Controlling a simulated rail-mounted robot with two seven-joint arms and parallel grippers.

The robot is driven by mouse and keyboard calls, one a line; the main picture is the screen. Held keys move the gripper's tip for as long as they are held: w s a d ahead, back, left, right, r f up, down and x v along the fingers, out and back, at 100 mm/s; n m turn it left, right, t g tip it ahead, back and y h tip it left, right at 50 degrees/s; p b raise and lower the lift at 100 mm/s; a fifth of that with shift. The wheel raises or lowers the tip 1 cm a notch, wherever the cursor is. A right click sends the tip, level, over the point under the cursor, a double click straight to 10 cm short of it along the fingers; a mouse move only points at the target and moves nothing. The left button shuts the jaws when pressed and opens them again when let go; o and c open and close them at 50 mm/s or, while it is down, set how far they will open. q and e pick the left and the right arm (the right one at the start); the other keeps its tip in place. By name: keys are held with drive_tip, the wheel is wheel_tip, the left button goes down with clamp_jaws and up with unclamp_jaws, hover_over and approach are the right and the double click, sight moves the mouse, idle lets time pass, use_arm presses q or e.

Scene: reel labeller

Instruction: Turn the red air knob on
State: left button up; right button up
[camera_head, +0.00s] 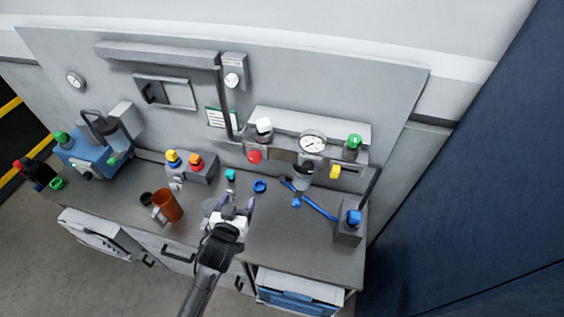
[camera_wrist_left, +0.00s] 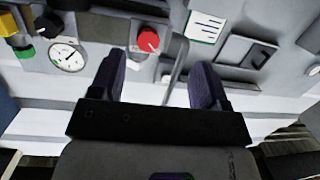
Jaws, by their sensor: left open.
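The red air knob (camera_head: 255,156) sits on the front of the grey panel at the back of the bench, left of the round gauge. In the left wrist view the red knob (camera_wrist_left: 148,40) shows near the top, on a grey block between the fingers' directions. My left gripper (camera_head: 237,205) is open and empty over the bench, in front of the knob and apart from it. Its two dark purple fingers (camera_wrist_left: 160,75) are spread in the left wrist view, with the knob beyond the tips. My right gripper is not in view.
A round gauge (camera_head: 312,142) and a green knob (camera_head: 354,142) are right of the knob. An orange cup (camera_head: 167,206) stands left of my gripper. A blue ring (camera_head: 260,186) lies on the bench behind it. A blue-handled lever (camera_head: 320,209) is to the right.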

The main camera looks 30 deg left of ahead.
sight(253, 160)
use_arm(q)
drive_tip(key=w+a+r, duration=0.1)
drive_tip(key=w, duration=0.3)
drive_tip(key=w+a+r+t+p, duration=0.1)
drive_tip(key=w, duration=0.3)
drive_tip(key=w+a+r+n+t+p, duration=0.1)
drive_tip(key=w, duration=0.3)
drive_tip(key=shift+a+h, duration=0.25)
drive_tip(key=shift+h, duration=0.05)
drive_tip(key=shift+w+a, duration=0.25)
drive_tip(key=shift+w, duration=0.45)
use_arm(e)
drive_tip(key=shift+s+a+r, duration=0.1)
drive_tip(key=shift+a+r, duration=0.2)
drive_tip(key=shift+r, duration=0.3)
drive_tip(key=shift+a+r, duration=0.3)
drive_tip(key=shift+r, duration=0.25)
use_arm(q)
drive_tip(key=c, duration=0.9)
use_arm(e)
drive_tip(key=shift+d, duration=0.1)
